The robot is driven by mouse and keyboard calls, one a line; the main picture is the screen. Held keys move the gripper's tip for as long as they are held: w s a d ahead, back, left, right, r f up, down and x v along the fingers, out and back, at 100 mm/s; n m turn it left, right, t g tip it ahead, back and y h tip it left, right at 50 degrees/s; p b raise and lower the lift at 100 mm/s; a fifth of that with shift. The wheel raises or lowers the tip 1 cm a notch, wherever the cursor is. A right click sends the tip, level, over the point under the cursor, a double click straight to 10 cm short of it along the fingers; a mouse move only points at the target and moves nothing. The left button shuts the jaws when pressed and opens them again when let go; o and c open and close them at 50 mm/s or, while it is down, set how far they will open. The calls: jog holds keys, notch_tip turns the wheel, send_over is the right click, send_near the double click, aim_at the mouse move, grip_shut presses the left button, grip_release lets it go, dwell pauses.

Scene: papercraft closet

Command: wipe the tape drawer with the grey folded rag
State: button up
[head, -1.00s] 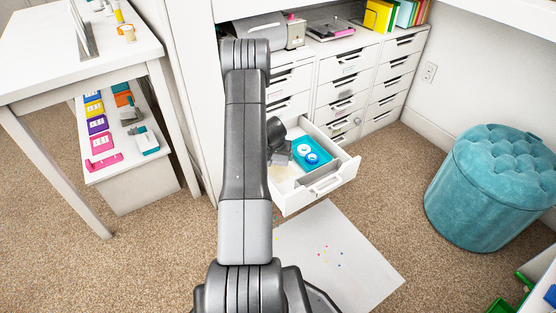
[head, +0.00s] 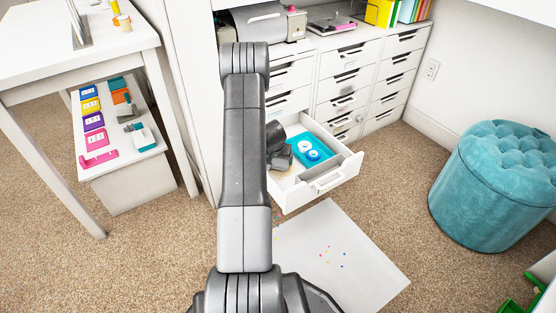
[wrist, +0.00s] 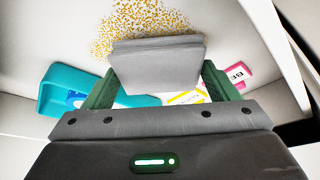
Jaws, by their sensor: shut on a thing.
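The tape drawer (head: 336,184) is pulled open from the white cabinet. My gripper (wrist: 154,88) is inside it, shut on the grey folded rag (wrist: 157,62). The rag is a flat grey block between the two green fingers. A patch of yellow-brown specks (wrist: 140,20) lies on the white drawer floor just beyond the rag's far edge. I cannot tell whether the rag touches the floor. A blue tray (head: 314,150) with round white-and-blue tape rolls sits in the drawer.
In the wrist view a pink item (wrist: 238,74) and a yellow-striped item lie right of the rag. A teal tufted stool (head: 497,185) stands at the right. A white sheet (head: 340,255) with coloured dots lies on the carpet. A white table (head: 80,60) is at the left.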

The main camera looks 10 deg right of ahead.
jog(key=shift+f+b, duration=0.7)
jog(key=shift+f, duration=0.1)
dwell(0.5)
jog(key=o, duration=0.6)
jog(key=shift+r, duration=0.4)
jog(key=c, duration=0.7)
